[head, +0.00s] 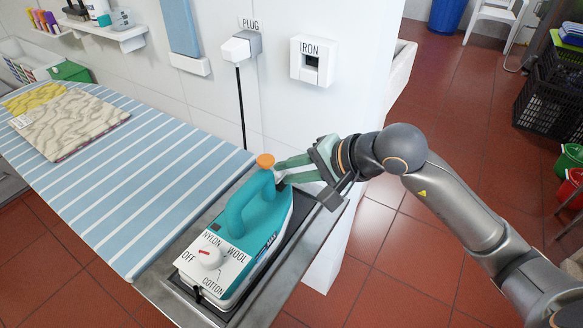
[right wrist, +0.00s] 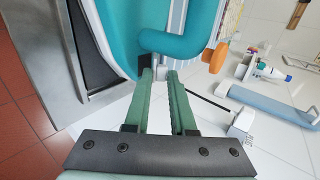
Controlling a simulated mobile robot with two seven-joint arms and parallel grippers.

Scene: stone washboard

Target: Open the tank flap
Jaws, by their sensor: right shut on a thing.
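The teal and white iron (head: 248,235) rests on the dark plate at the near end of the ironing board, its dial towards me. An orange knob (head: 265,160) stands at the top front of its handle; it also shows in the right wrist view (right wrist: 214,58). My right gripper (head: 283,172) reaches in from the right to the iron's front, just below the knob. In the right wrist view its green fingers (right wrist: 161,76) are nearly together on a small pale piece at the nose, apparently the tank flap (right wrist: 161,71). The fingertips partly hide it. My left gripper is out of view.
The striped ironing board (head: 130,170) extends left with folded cloth (head: 70,122) on it. On the wall are the plug (head: 241,47), its black cord hanging down, and the IRON socket (head: 311,62).

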